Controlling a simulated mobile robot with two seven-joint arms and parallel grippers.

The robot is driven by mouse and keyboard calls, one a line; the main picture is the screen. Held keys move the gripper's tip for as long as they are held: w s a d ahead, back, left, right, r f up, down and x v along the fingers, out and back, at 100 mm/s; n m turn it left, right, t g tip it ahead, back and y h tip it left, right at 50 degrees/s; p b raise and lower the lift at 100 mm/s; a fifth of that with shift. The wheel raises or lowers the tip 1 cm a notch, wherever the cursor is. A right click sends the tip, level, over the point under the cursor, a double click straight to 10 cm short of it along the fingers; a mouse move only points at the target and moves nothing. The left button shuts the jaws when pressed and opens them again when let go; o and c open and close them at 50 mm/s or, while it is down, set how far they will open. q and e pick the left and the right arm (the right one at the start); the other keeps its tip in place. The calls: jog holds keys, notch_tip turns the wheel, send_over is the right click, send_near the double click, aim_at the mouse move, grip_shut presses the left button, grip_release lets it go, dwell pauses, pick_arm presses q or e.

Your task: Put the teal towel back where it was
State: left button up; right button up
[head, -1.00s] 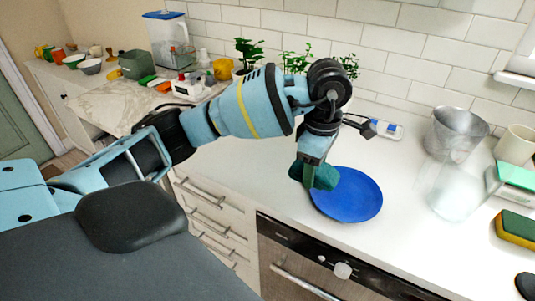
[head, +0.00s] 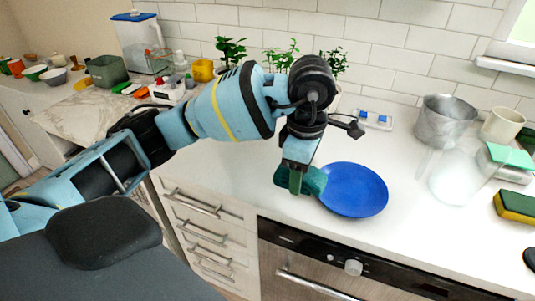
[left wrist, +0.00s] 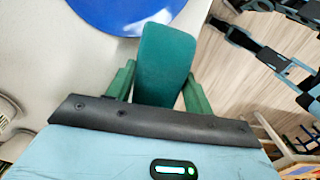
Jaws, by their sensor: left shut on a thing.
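The teal towel (head: 314,181) is in my left gripper (head: 297,181), above the white counter at the left edge of the blue plate (head: 358,190). In the left wrist view, the towel (left wrist: 166,55) is a folded dark-teal piece sticking out between the two green fingers of my left gripper (left wrist: 160,82). The fingers are shut on it. The blue plate (left wrist: 95,12) shows at the top of that view, just beyond the towel. I cannot tell whether the towel touches the plate or counter. My right gripper is in no view.
A metal pot (head: 444,122), a glass jar (head: 452,180), a cream mug (head: 502,124) and a sponge (head: 516,206) stand on the right. Potted plants (head: 280,60) line the back wall. The counter (head: 225,160) left of the plate is clear. Drawers (head: 205,215) are below.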

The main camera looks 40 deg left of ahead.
pick_arm(q)
send_over(269, 156)
jog(key=shift+s+d+f+p, duration=0.15)
jog(key=shift+f+p, duration=0.2)
jog(key=shift+f, duration=2.1)
jog(key=shift+f, duration=0.15)
jog(key=o, duration=0.9)
notch_tip(269, 156, up, 12)
jog(key=shift+r, duration=0.15)
